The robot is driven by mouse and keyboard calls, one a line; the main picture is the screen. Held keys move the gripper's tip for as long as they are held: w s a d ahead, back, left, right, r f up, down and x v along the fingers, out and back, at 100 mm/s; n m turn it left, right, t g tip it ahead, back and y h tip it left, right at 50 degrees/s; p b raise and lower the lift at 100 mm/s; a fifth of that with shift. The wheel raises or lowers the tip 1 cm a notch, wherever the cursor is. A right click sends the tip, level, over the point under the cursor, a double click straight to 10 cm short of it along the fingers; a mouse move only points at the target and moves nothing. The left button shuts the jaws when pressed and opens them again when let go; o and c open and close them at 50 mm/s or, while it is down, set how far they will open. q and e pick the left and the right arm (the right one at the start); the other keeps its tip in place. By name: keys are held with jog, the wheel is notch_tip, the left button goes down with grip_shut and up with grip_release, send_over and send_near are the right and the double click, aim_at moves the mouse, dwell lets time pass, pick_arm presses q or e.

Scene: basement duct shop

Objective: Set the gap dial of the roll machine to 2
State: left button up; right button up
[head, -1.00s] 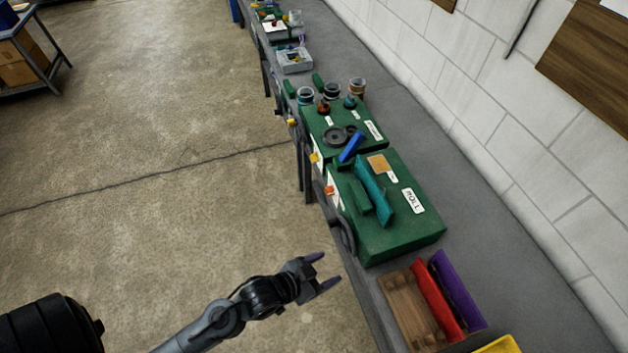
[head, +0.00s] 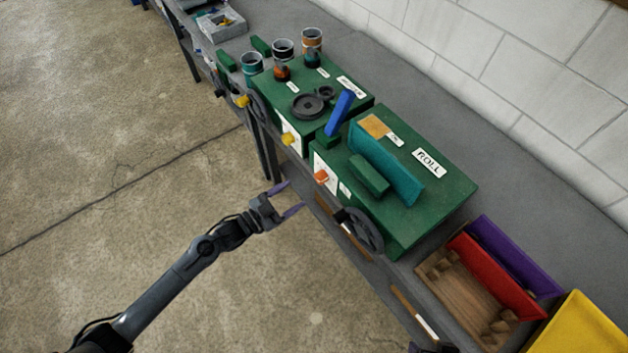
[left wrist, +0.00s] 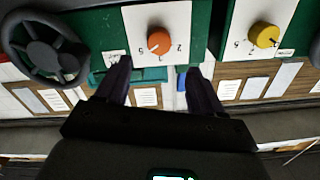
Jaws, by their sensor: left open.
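The roll machine (head: 440,195) is a green box labelled ROLL on the bench. Its gap dial (head: 321,177) is an orange knob on a white plate on its front. In the left wrist view the orange dial (left wrist: 159,41) sits just beyond and between the fingertips, with numerals around it; I cannot read its setting surely. My left gripper (head: 291,199) is open and empty, in front of the machine, apart from the dial. It also frames the dial in the left wrist view (left wrist: 160,80). A dark part with a purple tip, likely my right gripper (head: 430,349), barely shows at the bottom edge.
A black handwheel (head: 362,231) sticks out of the machine's front beside the dial. A second green machine (head: 290,98) with a yellow dial (head: 288,138) stands beyond. The floor left of the bench is open.

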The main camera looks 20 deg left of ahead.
aim_at(317, 180)
pick_arm(q)
jog(key=x, duration=0.9)
jog(key=shift+w+d, duration=0.2)
jog(key=shift+d, duration=0.1)
jog(key=shift+c, duration=0.3)
jog(key=c, duration=1)
